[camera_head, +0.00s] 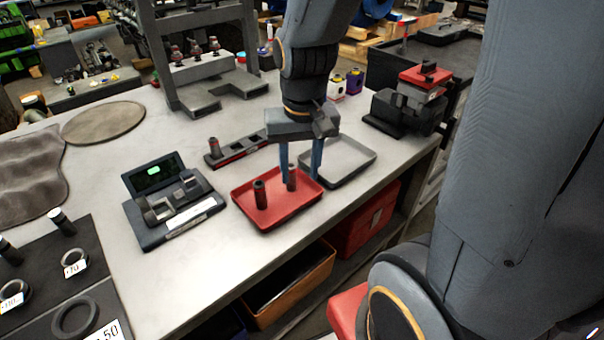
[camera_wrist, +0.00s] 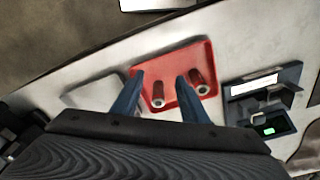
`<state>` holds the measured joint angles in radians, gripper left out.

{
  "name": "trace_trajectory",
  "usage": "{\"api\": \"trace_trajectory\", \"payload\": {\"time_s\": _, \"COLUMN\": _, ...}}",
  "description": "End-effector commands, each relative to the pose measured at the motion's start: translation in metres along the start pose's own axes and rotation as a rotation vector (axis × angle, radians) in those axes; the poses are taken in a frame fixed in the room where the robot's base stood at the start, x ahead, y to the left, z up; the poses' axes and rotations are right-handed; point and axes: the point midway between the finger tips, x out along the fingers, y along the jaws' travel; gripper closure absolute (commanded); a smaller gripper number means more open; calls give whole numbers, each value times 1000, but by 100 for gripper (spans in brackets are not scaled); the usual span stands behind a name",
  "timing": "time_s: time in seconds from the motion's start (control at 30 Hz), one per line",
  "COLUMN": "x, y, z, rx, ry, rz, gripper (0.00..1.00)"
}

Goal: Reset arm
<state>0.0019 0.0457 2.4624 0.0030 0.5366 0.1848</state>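My gripper (camera_head: 301,176) points down over the red tray (camera_head: 272,219) on the workbench. Its two blue fingers are apart, and the wrist view also shows the gripper (camera_wrist: 160,80) open. Two dark red cylinders stand in the tray. The left one (camera_head: 260,194) is clear of the fingers. The right one (camera_head: 292,178) is close to the fingertips and partly covered by a finger. In the wrist view one cylinder (camera_wrist: 158,93) appears between the fingers, with no finger seen touching it. The other cylinder (camera_wrist: 199,79) is just right of the right finger.
A grey tray (camera_head: 345,170) lies right of the red tray. A device with a green display (camera_head: 157,172) stands left. Behind is a dark rack (camera_head: 238,150) with one cylinder. A grey press frame (camera_head: 205,97) and a vise (camera_head: 412,100) stand farther back.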

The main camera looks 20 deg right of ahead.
Motion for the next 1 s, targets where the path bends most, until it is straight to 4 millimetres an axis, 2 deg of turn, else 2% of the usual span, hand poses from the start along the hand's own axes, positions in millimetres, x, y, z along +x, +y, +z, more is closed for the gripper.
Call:
{"api": "trace_trajectory", "payload": {"time_s": 0.03, "x": 6, "y": 2, "z": 12, "rx": -63, "ry": 9, "rz": -2, "gripper": 60}}
{"api": "trace_trajectory", "payload": {"time_s": 0.1, "x": 12, "y": 3, "z": 21, "rx": -133, "ry": 22, "rz": -3, "gripper": 60}}
{"api": "trace_trajectory", "payload": {"time_s": 0.2, "x": 16, "y": 4, "z": 27, "rx": -183, "ry": 32, "rz": -4, "gripper": 60}}
{"api": "trace_trajectory", "payload": {"time_s": 1.0, "x": 20, "y": 4, "z": 28, "rx": -189, "ry": 28, "rz": -3, "gripper": 60}}
